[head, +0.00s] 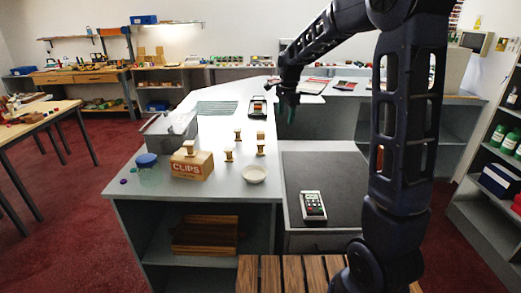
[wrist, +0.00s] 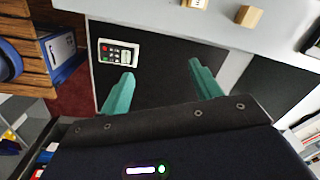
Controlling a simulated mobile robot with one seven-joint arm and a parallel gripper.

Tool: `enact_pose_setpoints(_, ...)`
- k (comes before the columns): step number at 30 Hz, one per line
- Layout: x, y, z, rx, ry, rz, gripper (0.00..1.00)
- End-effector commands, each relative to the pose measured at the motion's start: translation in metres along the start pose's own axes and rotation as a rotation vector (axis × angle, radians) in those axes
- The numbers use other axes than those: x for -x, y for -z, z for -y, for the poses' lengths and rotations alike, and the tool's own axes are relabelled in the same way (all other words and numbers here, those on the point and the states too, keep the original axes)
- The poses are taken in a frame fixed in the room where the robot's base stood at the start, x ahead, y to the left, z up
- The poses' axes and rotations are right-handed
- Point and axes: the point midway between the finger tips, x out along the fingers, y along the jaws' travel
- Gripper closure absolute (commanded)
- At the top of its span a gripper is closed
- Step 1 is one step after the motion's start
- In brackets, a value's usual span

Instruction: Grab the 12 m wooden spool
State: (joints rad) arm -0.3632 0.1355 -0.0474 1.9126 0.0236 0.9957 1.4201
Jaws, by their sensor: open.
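Several small wooden spools stand on the grey counter in the head view: one at the back (head: 237,135), one to its right (head: 260,136), one nearer (head: 228,155) and one on top of the clips box (head: 188,147). Their length markings are too small to read, so I cannot tell which is the 12 m spool. My gripper (head: 288,108) hangs to the right of the spools, apart from them. In the wrist view its green fingers (wrist: 160,71) are apart with nothing between them. Two wooden pieces, probably spools, show at the top edge, one of them whole (wrist: 248,16).
A cardboard clips box (head: 194,167), a blue-lidded jar (head: 147,170) and a white bowl (head: 254,174) share the counter. A handheld keypad device (head: 313,206) lies on the lower dark surface (head: 330,170), also seen in the wrist view (wrist: 118,52). That surface is otherwise mostly clear.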

Motion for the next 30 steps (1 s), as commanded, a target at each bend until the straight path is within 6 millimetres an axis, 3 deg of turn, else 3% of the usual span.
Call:
enact_pose_setpoints(6, -0.049, -0.028, 0.054, -0.166, -0.051, -0.001, 0.36)
enact_pose_setpoints(13, -0.092, -0.054, 0.092, -0.309, -0.088, -0.012, 0.36)
enact_pose_setpoints(23, -0.116, -0.063, 0.102, -0.362, -0.100, -0.018, 0.36)
enact_pose_setpoints(30, -0.149, -0.062, 0.098, -0.361, -0.100, -0.018, 0.36)
